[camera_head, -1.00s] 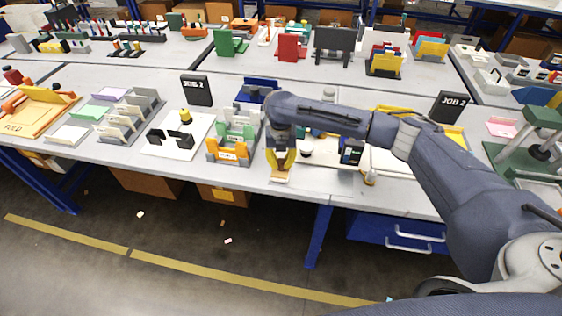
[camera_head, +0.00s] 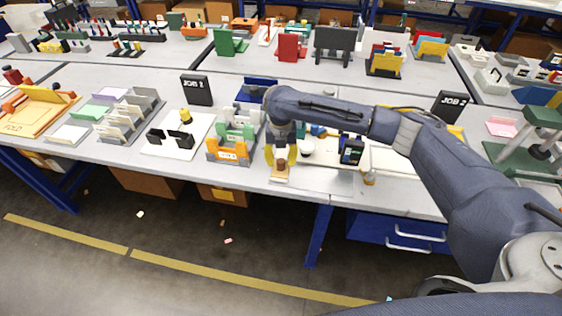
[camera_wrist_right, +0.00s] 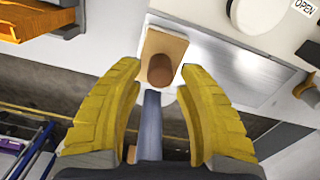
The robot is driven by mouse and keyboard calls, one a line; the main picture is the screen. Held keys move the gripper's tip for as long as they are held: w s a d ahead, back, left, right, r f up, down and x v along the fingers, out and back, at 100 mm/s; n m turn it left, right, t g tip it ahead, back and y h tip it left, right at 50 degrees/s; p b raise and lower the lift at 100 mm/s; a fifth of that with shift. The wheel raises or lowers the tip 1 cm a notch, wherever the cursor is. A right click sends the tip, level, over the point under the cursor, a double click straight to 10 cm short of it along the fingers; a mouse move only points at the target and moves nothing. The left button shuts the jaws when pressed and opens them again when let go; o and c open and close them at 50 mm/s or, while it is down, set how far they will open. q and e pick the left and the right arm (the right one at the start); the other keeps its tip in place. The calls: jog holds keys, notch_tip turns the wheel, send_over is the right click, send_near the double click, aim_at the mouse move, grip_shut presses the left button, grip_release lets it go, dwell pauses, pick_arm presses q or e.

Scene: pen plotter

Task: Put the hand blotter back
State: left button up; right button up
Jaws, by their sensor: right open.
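The hand blotter, a small tan block with a round brown knob, sits near the table's front edge in the head view (camera_head: 280,174). It also shows in the right wrist view (camera_wrist_right: 160,68), where its lower part reaches the table edge. My right gripper (camera_head: 282,158) is open, with yellow fingers pointing down just above the blotter. In the right wrist view my gripper's fingers (camera_wrist_right: 158,95) are spread wide, with the knob visible between and beyond them and no contact apparent. My left gripper is not in view.
An orange-fronted rack (camera_head: 228,152) stands close to the left of the blotter. A white board with black parts (camera_head: 172,150) lies farther left. A dark upright box (camera_head: 352,150) stands to the right. A shiny plate (camera_wrist_right: 235,65) lies beside the blotter.

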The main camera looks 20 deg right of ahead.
aim_at(281, 161)
notch_tip(281, 161, up, 11)
jog(key=shift+f, duration=0.2)
dwell(0.3)
